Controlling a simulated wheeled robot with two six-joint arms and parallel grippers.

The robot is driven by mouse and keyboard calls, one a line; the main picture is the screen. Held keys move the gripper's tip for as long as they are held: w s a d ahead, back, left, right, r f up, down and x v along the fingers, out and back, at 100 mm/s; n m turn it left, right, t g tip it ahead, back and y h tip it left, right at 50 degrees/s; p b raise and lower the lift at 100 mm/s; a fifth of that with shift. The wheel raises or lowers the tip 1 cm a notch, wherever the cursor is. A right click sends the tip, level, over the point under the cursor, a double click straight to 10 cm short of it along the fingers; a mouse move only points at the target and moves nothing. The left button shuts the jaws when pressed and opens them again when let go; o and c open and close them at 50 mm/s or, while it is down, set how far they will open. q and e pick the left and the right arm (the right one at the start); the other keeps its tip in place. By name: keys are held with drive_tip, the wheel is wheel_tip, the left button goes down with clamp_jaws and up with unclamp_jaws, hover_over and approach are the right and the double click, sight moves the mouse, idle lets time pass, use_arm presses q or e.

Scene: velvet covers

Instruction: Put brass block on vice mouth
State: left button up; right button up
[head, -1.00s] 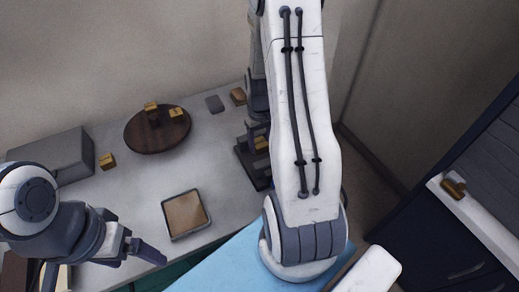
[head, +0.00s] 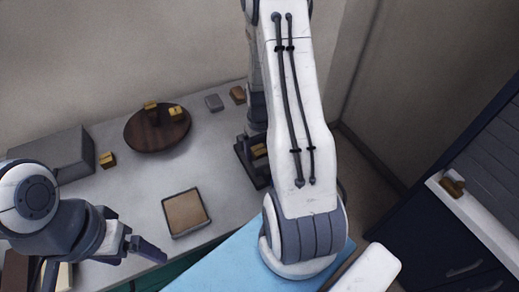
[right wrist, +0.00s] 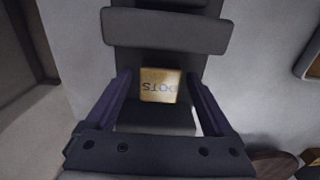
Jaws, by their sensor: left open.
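A brass block (right wrist: 158,85) with dark lettering sits at the dark vice (right wrist: 165,30) in the right wrist view. In the head view the block (head: 259,149) shows as a small yellow patch at the vice (head: 243,158), partly hidden by my right arm. My right gripper (right wrist: 158,98) is open, with one finger on each side of the block and a gap on both sides. Whether the block rests fully across the vice mouth is unclear. My left gripper (head: 142,250) is open and empty near the table's front left.
Other brass blocks stand on the round wooden board (head: 150,143) and beside the grey box (head: 50,153). A square tray (head: 187,212) lies mid-table. Brown (head: 237,95) and grey (head: 214,102) pieces lie near the wall. A brass piece (head: 452,187) rests on the cabinet at right.

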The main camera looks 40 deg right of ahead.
sight(260, 150)
drive_tip(key=shift+r, duration=0.1)
wheel_tip(260, 150, up, 12)
drive_tip(key=s+a+r+n, duration=0.1)
drive_tip(key=a+r+n, duration=0.2)
drive_tip(key=a, duration=0.7)
drive_tip(key=s+a+r+n, duration=0.2)
drive_tip(key=a+r, duration=0.1)
drive_tip(key=a, duration=0.8)
drive_tip(key=s+a+r+n+y, duration=0.1)
drive_tip(key=s+a+n, duration=0.3)
drive_tip(key=s+a, duration=0.6)
drive_tip(key=s+r, duration=0.1)
drive_tip(key=s, duration=0.2)
drive_tip(key=shift+s+r+n, duration=0.15)
drive_tip(key=shift+n, duration=0.25)
drive_tip(key=shift+d, duration=0.1)
